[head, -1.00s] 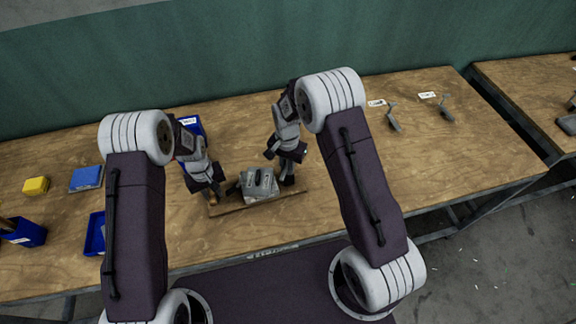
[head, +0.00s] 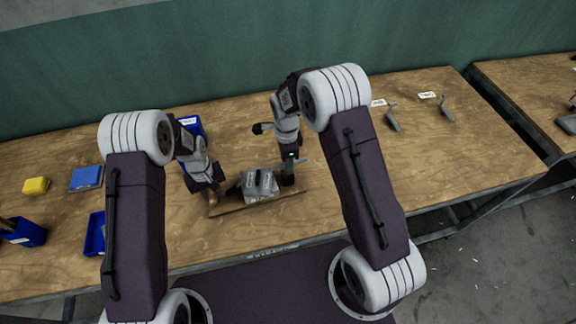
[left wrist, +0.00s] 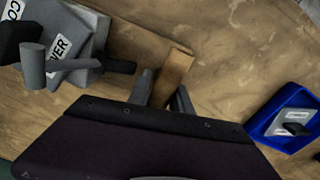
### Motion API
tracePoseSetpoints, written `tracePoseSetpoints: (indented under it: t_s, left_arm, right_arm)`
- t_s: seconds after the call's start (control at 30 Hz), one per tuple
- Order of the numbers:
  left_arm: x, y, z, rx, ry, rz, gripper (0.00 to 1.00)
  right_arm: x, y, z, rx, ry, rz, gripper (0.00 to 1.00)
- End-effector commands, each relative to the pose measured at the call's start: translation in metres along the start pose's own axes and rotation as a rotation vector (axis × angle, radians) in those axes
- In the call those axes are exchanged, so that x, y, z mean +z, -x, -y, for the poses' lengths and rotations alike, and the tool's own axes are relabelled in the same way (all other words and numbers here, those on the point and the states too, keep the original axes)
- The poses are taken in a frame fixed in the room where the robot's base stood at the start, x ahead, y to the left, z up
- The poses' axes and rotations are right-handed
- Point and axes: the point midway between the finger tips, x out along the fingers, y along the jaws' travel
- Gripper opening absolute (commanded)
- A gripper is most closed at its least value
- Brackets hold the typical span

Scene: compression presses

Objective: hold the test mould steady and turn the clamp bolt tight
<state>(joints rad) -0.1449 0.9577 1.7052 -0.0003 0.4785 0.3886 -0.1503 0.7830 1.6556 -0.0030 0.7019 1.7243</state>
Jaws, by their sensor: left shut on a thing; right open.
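The test mould (head: 262,186) is a grey block with labels. It sits on a thin wooden board (head: 240,208) near the table's front edge. In the left wrist view the mould (left wrist: 72,42) is at upper left, with a grey bolt-like post and crossbar (left wrist: 62,67) in front of it. My left gripper (head: 211,190) is at the board's left end. In the left wrist view its fingers (left wrist: 164,92) are shut on a brown wooden piece (left wrist: 177,68) beside the mould. My right gripper (head: 289,172) is open at the mould's right side; its fingertips are partly hidden.
Blue bins (head: 95,235) and (head: 190,127), a blue box (head: 87,178) and a yellow block (head: 36,186) are on the left. Grey tools (head: 393,122) and (head: 446,110) with white tags lie at the back right. The table's right half is mostly clear.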

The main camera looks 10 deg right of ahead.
Motion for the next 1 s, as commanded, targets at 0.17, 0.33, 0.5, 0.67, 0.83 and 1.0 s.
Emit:
tracePoseSetpoints:
  t_s: [0.17,0.33,0.5,0.67,0.83,1.0]
  left_arm:
    - [-0.001,0.0,0.0,0.001,0.005,-0.001,0.0]
    - [-0.001,0.0,0.0,0.001,0.005,-0.001,0.0]
    - [0.0,0.0,0.0,0.001,0.005,-0.001,0.0]
    - [0.0,0.0,0.0,0.001,0.005,-0.001,0.31]
    - [0.0,0.0,0.0,0.001,0.003,0.0,0.51]
    - [0.0,0.0,0.0,0.0,0.002,0.0,0.51]
  right_arm:
    - [0.0,0.048,0.001,-0.007,-0.001,0.001,0.4]
    - [0.0,0.08,0.001,-0.004,-0.001,0.001,0.4]
    - [0.0,0.091,-0.001,0.001,-0.001,0.0,0.4]
    - [0.0,0.091,-0.001,0.001,-0.001,0.0,0.4]
    - [0.0,0.091,0.0,0.001,-0.001,0.0,0.4]
    - [0.0,0.091,0.0,0.001,-0.001,0.0,0.4]
